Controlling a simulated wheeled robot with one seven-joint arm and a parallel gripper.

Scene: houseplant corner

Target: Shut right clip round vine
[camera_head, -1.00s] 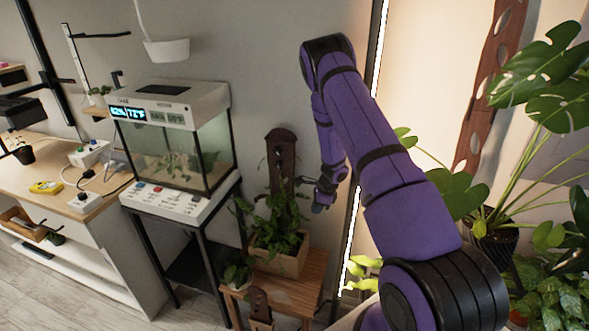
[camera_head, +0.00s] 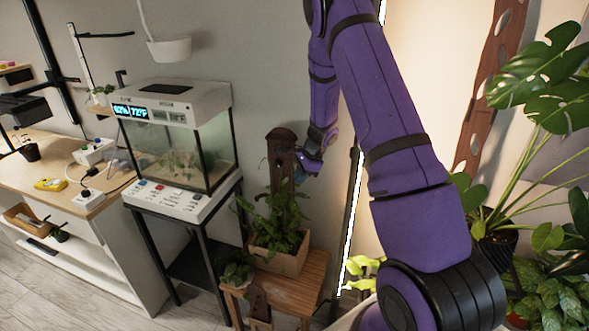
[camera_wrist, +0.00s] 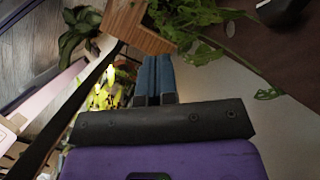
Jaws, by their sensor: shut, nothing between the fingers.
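A brown support board (camera_head: 281,158) stands upright in a wooden planter box (camera_head: 290,264), with a leafy green vine (camera_head: 284,218) round its lower part. The wrist view shows the vine's leaves (camera_wrist: 190,14), a corner of the box (camera_wrist: 134,22) and the dark brown board (camera_wrist: 262,42). My gripper (camera_head: 306,170) is beside the board's right edge, above most of the leaves. Its blue fingers (camera_wrist: 157,76) are together and empty. A dark object (camera_wrist: 284,10) shows at the board's top edge in the wrist view; I cannot tell if it is a clip. The right clip cannot be made out.
The planter stands on a wooden stool (camera_head: 292,292) with a small potted plant (camera_head: 237,272). A glass terrarium (camera_head: 190,150) stands to the left. A lit strip (camera_head: 350,225) and a large monstera (camera_head: 545,110) are to the right.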

